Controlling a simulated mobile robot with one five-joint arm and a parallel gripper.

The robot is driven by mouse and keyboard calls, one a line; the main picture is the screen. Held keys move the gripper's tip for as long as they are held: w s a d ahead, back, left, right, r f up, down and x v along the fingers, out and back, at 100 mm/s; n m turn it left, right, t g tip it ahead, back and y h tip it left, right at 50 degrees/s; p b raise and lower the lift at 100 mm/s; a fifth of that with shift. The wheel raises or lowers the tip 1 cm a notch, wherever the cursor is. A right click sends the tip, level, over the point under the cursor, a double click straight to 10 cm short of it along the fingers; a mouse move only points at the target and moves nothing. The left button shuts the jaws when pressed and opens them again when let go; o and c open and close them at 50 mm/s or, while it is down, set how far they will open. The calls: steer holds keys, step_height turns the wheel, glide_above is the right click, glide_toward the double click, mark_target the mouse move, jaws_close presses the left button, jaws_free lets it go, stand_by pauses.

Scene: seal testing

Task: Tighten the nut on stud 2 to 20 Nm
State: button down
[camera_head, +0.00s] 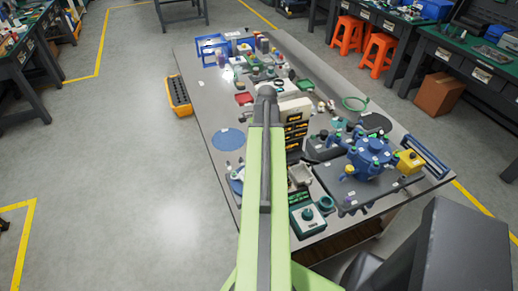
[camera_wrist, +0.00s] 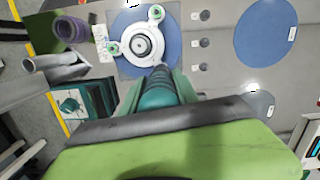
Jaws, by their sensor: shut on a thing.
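In the wrist view a white round fitting (camera_wrist: 141,44) with a dark centre hole lies on a blue round mat (camera_wrist: 122,18). Green-topped lugs show at its top (camera_wrist: 156,13) and left (camera_wrist: 114,48). Its lower right edge is partly hidden by the tool. I cannot read which stud is number 2. My gripper (camera_wrist: 160,92) is shut on a teal cylindrical tool (camera_wrist: 158,88), whose narrow dark tip points at the fitting's lower right edge. I cannot tell whether the tip touches a nut. In the head view the fitting (camera_head: 237,174) is partly behind my arm; my gripper is not discernible there.
A second blue disc (camera_wrist: 266,33) lies to the right of the fitting. A large blue vessel (camera_head: 370,157) and yellow box (camera_head: 410,162) crowd the right of the grey table (camera_head: 208,106). A teal device (camera_head: 308,215) stands near the front edge. The table's left side has free room.

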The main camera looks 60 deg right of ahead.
steer(key=shift+f+b, duration=0.8)
steer(key=shift+f, duration=0.05)
stand_by(0.7)
steer(key=shift+r, duration=0.15)
stand_by(0.5)
step_height(320, 180, up, 5)
steer(key=p, duration=0.5)
